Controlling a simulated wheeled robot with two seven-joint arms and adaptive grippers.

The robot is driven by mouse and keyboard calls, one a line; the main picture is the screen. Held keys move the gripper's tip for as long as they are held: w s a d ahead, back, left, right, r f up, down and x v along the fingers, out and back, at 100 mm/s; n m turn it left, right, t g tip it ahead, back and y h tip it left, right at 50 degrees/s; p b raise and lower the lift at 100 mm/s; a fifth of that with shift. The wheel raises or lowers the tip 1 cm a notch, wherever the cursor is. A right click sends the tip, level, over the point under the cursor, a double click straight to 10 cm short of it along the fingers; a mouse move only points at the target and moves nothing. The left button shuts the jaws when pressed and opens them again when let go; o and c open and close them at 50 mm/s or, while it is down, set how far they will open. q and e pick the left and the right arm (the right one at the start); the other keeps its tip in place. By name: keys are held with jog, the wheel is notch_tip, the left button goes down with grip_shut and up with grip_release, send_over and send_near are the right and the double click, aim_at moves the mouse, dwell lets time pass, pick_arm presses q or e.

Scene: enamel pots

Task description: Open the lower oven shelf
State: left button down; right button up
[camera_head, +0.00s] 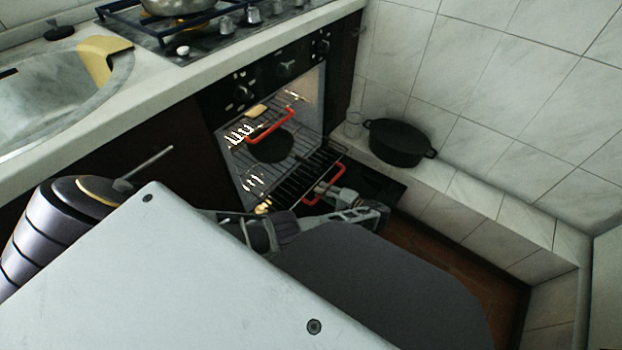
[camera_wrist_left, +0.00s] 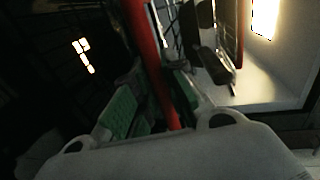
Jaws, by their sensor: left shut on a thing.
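The oven (camera_head: 290,85) stands open under the counter, its inside lit. The lower oven shelf (camera_head: 300,178) is a dark wire rack with a red handle (camera_head: 335,174) on its front. The rack reaches out toward the oven's front. An upper rack with its own red handle (camera_head: 272,127) sits above it. My left gripper (camera_head: 338,197) is at the lower red handle. In the left wrist view, the red bar (camera_wrist_left: 146,45) runs down between the green finger pads (camera_wrist_left: 150,108), which are closed on it. My right gripper is in neither view.
A dark panel, seemingly the lowered oven door (camera_head: 378,187), lies beside the gripper. A black pot (camera_head: 398,143) and a glass (camera_head: 353,124) stand on the tiled ledge at right. Counter with sink (camera_head: 60,90) and gas hob (camera_head: 215,30) lies above left.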

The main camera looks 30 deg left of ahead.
pick_arm(q)
jog(key=shift+f+v, duration=0.25)
jog(key=shift+v, duration=0.95)
jog(key=c, duration=1.6)
grip_release()
jog(key=shift+c, duration=0.2)
jog(key=shift+o, duration=0.9)
jog(key=shift+r, duration=0.1)
